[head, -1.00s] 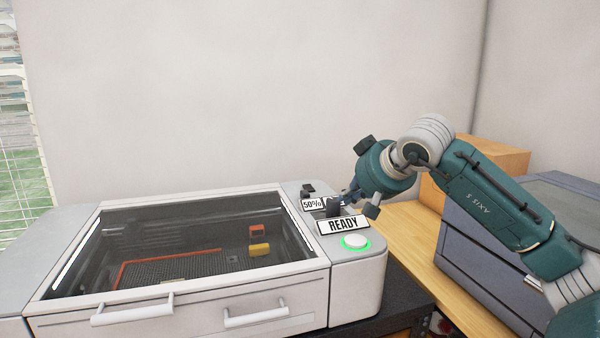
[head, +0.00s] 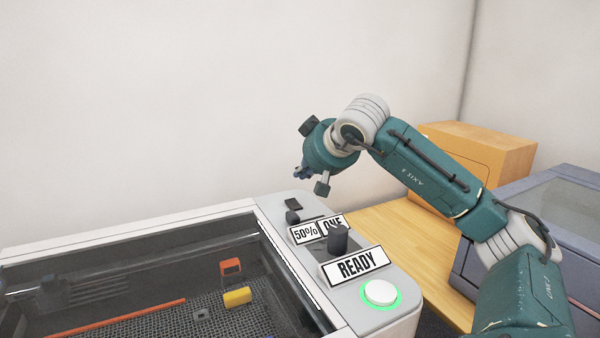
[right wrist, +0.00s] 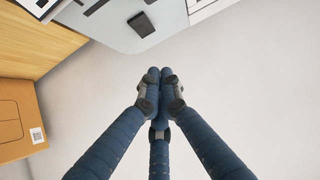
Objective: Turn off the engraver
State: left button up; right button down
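The engraver (head: 130,232) is a pale grey machine with a dark glass lid at the lower left of the head view. Its control panel (head: 352,305) has a button (head: 380,292) ringed by green light, a "READY" label (head: 354,267) and a dark knob (head: 338,238). A black switch (head: 292,203) sits at the panel's back end. It also shows in the right wrist view (right wrist: 141,24). My right gripper (head: 304,172) is above and behind that end, apart from the switch. In the right wrist view its blue fingertips (right wrist: 160,76) are together and empty. My left gripper is out of view.
An orange-brown box (head: 485,155) and a grey-blue case (head: 560,200) stand right, beyond a wooden surface (head: 395,222). A bare wall is behind.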

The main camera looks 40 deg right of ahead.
jog(key=p, duration=0.2)
send_over(293, 204)
notch_tip(293, 204, down, 5)
jog(key=shift+w+a+r, duration=0.1)
notch_tip(293, 204, down, 3)
jog(key=shift+r+b, duration=0.2)
jog(key=shift+b, duration=0.1)
jog(key=shift+f, duration=0.35)
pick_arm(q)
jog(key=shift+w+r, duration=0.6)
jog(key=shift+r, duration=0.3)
pick_arm(e)
jog(key=shift+f, duration=0.2)
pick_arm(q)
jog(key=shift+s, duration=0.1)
